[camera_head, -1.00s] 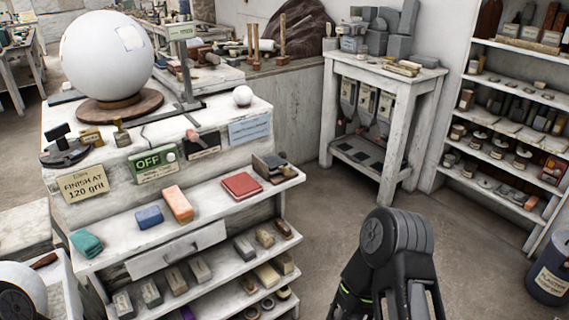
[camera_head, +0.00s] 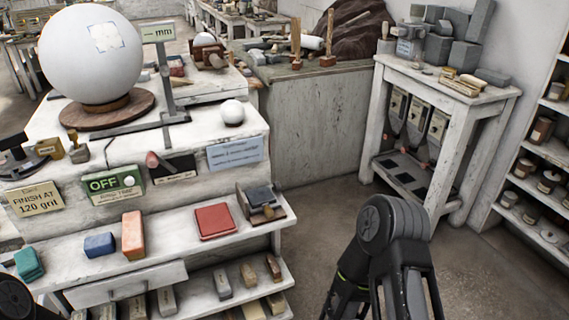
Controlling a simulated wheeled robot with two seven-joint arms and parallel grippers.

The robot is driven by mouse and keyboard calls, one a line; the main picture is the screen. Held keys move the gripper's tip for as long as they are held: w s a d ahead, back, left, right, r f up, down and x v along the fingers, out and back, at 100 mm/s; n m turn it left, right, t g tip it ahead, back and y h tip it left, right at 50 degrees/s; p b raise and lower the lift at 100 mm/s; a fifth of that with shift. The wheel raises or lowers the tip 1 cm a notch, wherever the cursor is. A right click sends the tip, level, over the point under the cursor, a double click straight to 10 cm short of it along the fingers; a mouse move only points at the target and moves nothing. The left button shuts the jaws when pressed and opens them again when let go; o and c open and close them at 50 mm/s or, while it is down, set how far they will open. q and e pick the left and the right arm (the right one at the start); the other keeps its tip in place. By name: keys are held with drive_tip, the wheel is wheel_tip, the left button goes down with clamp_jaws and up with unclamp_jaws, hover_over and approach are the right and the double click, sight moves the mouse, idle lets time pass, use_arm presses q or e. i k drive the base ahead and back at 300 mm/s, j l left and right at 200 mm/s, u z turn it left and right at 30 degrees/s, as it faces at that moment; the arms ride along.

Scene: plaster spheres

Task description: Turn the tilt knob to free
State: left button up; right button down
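A small reddish knob (camera_head: 152,160) sits at the left end of a black labelled plate (camera_head: 174,168) on the front of the white workbench (camera_head: 200,128). It may be the tilt knob; the plate's text is too small to read. To its left is a green OFF panel (camera_head: 104,184) with a white round button (camera_head: 128,181). A large white plaster sphere (camera_head: 88,58) rests on a round brown turntable (camera_head: 108,112) on the bench. My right arm shows at the lower right and a dark piece of my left arm at the lower left corner. Neither gripper's fingers show.
A shelf below the panels holds a blue block (camera_head: 99,245), an orange block (camera_head: 132,235), a red pad (camera_head: 215,221) and a teal block (camera_head: 28,263). A small white ball (camera_head: 232,112) sits at the bench's right corner. Floor is clear between bench and white table (camera_head: 440,80).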

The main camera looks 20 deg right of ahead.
sight(276, 186)
drive_tip(key=i+l+u, duration=0.2)
drive_tip(key=l+u, duration=0.15)
drive_tip(key=l, duration=0.85)
drive_tip(key=l+u, duration=0.35)
drive_tip(key=l, duration=0.85)
drive_tip(key=l+u, duration=0.1)
drive_tip(key=u, duration=0.35)
drive_tip(key=i+l+u, duration=0.1)
drive_tip(key=u, duration=0.4)
drive_tip(key=l+u, duration=0.2)
drive_tip(key=u, duration=0.25)
drive_tip(key=k+l+u, duration=0.2)
drive_tip(key=l, duration=0.25)
drive_tip(key=l+u, duration=0.2)
drive_tip(key=l, duration=0.3)
drive_tip(key=k+l+u, duration=0.25)
drive_tip(key=l, duration=0.2)
drive_tip(key=k+l+u, duration=0.2)
drive_tip(key=l, duration=0.2)
drive_tip(key=k+l+u, duration=0.2)
drive_tip(key=l, duration=0.2)
drive_tip(key=k+l, duration=0.15)
drive_tip(key=l, duration=0.15)
drive_tip(key=k+l, duration=0.15)
drive_tip(key=l, duration=0.2)
drive_tip(key=k+l, duration=0.15)
drive_tip(key=l, duration=0.15)
